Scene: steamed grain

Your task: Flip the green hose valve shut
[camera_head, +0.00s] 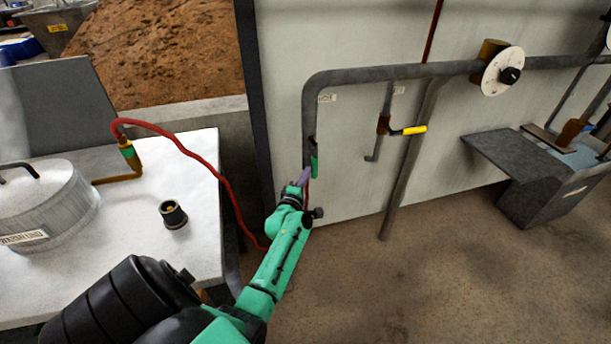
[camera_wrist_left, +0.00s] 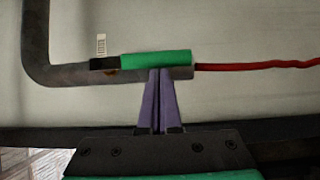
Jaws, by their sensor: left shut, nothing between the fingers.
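The green valve handle (camera_head: 314,164) is on the lower end of the grey pipe on the white wall panel. In the left wrist view the green handle (camera_wrist_left: 156,60) lies along the pipe, in line with it, with the red hose (camera_wrist_left: 250,66) running on from the pipe's end. My left gripper (camera_head: 304,178) is at the handle. In the left wrist view its purple fingers (camera_wrist_left: 159,74) are shut together with nothing between them, and their tips meet the handle's edge; I cannot tell whether they touch it. My right gripper is not in view.
A yellow-handled valve (camera_head: 414,130) sits on a neighbouring pipe to the right. A round dial (camera_head: 502,71) is at upper right. The floor (camera_head: 450,270) is clear.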

